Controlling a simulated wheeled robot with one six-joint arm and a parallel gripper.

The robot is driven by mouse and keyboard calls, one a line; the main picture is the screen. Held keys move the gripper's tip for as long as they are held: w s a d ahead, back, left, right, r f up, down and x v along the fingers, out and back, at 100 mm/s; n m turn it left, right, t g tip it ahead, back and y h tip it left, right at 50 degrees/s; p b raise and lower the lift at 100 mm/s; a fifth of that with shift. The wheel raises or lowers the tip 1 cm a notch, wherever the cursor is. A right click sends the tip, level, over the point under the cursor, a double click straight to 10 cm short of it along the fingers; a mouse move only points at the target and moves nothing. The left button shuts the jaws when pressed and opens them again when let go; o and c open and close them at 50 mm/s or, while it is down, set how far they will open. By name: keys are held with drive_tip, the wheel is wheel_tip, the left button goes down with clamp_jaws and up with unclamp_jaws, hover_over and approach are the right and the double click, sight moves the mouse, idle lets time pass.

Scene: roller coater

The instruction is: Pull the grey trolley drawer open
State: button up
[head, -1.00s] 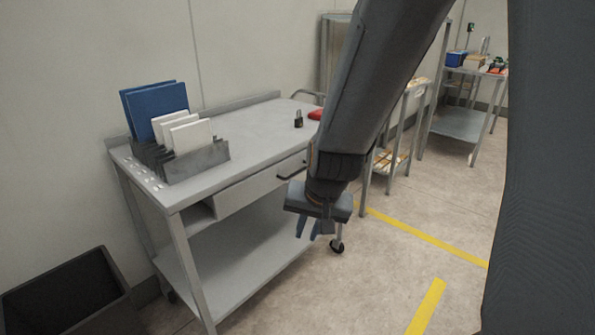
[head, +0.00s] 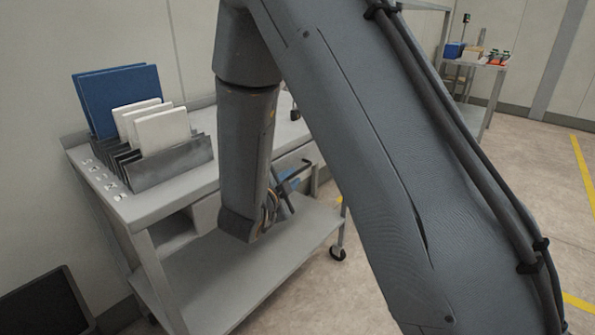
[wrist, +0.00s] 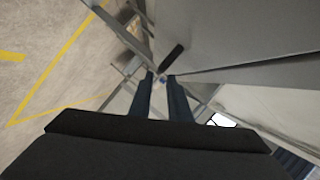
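The grey trolley (head: 140,210) stands on the left in the head view. Its drawer (head: 207,213) sits under the top and is partly hidden behind my arm; I see no clear gap showing it open. The dark bar handle (head: 297,170) shows just right of my wrist. In the wrist view the handle (wrist: 172,59) lies just beyond my fingertips, near the drawer front. My gripper (wrist: 161,77) has its two blue fingers apart with nothing between them. In the head view the gripper (head: 280,190) is at the drawer front, largely hidden by my wrist; contact with the handle cannot be told.
A grey file rack (head: 170,165) with blue and white folders stands on the trolley top. A dark bin (head: 45,305) is on the floor at lower left. A shelf with a blue box (head: 454,50) stands at the back right. Floor right of the trolley is clear.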

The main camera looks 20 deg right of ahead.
sight(298, 173)
drive_tip(key=x, duration=0.6)
drive_tip(key=shift+w+d+f, duration=0.15)
drive_tip(key=shift+w+d, duration=0.1)
drive_tip(key=shift+w, duration=0.05)
drive_tip(key=shift+c, duration=0.4)
clamp_jaws()
